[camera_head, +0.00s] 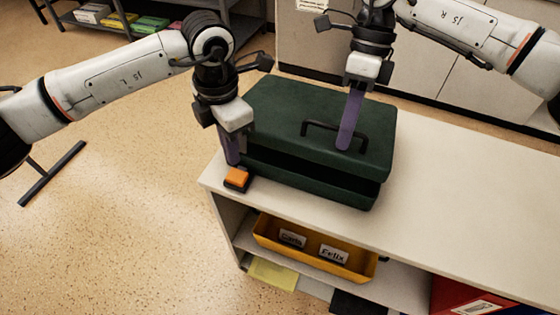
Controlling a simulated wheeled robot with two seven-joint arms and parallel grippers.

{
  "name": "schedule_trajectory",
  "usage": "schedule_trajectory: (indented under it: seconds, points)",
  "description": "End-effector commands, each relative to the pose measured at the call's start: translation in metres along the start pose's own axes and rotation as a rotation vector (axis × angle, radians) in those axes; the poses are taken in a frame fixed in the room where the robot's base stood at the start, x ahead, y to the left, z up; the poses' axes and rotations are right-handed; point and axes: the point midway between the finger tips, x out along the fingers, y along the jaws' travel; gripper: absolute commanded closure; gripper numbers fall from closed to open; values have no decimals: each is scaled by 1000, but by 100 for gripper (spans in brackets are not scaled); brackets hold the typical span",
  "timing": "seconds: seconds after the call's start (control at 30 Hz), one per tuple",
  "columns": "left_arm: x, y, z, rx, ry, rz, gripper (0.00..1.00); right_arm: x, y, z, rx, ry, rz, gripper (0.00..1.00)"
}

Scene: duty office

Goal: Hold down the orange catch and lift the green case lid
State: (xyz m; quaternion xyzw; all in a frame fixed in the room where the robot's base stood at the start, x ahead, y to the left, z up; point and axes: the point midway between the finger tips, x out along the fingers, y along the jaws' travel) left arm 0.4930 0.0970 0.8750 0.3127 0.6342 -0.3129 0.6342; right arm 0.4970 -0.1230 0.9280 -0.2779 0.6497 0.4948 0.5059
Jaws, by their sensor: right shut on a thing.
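The green case (318,187) stands on the pale top of a low shelf unit. A dark gap shows along its front below the green lid (275,108), so the lid is slightly raised. My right gripper (348,142) points down and is shut on the black handle (318,126) on the lid. The orange catch (237,177) sits on a dark block at the case's front left corner. My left gripper (233,160) points down, its purple fingertips at the catch's back edge. I cannot tell whether they press it, and its jaw opening is hidden.
A yellow tray (258,238) with name tags is on the shelf below, with a red binder (462,298) to its right. The worktop (470,185) right of the case is clear. A grey rack (235,35) with coloured packs stands at the back left.

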Motion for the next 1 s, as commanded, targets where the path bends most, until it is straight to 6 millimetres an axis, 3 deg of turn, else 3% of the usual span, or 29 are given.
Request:
schedule_trajectory:
  seconds: [0.53,1.0]
  points:
    - [-8,0,-1,0,0,1,100,0,-1,0,3,0,-2,100]
    - [-7,-18,-32,0,0,1,100,0,-1,-1,4,1,-2,100]
